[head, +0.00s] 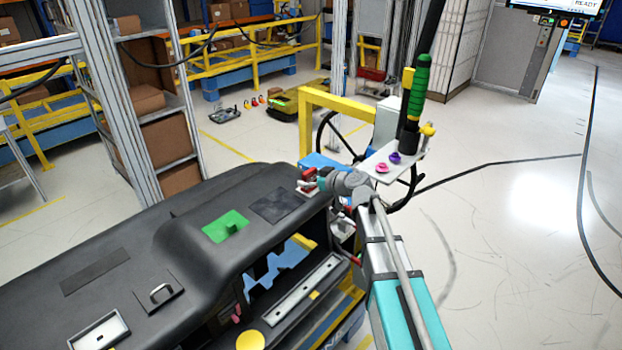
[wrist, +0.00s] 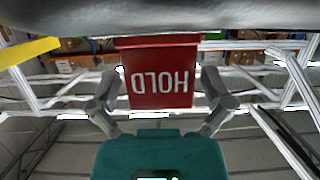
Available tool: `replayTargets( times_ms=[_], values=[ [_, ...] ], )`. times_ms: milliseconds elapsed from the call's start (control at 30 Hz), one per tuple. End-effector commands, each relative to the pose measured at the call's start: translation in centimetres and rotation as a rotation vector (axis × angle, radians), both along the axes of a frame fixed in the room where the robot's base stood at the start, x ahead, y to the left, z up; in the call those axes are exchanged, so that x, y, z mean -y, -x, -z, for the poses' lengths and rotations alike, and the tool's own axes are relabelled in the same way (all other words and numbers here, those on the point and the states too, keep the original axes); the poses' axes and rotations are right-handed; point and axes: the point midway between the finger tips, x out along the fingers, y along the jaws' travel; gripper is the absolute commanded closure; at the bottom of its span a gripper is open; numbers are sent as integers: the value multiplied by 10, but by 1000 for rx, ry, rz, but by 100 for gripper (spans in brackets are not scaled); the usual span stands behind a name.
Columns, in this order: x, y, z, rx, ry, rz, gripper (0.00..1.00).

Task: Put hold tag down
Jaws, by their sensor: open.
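The hold tag (wrist: 165,60) is a red plate with white letters HOLD, upside down in the wrist view. It lies between the two spread fingers of my gripper (wrist: 160,88), with a visible gap on each side. Its upper edge in that view meets or nearly meets a dark surface; I cannot tell what bears it. In the head view my gripper (head: 322,181) is at the right end of the black dashboard (head: 190,215). A small red patch at its tip may be the tag, mostly hidden.
On the dashboard are a green piece (head: 227,226) and a dark square pad (head: 276,205).

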Motion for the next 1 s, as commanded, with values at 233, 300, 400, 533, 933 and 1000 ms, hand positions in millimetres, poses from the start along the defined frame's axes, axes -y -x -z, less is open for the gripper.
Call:
replayTargets(
  times_ms=[233, 300, 400, 533, 933, 1000],
  values=[
    [8, 7, -7, -1, 0, 1, 0],
    [15, 12, -10, 0, 0, 2, 0],
    [26, 21, -14, 1, 1, 3, 0],
    [42, 34, -21, 1, -1, 3, 0],
    [84, 65, -36, 0, 0, 2, 0],
    [88, 68, -37, -1, 0, 1, 0]
  ],
)
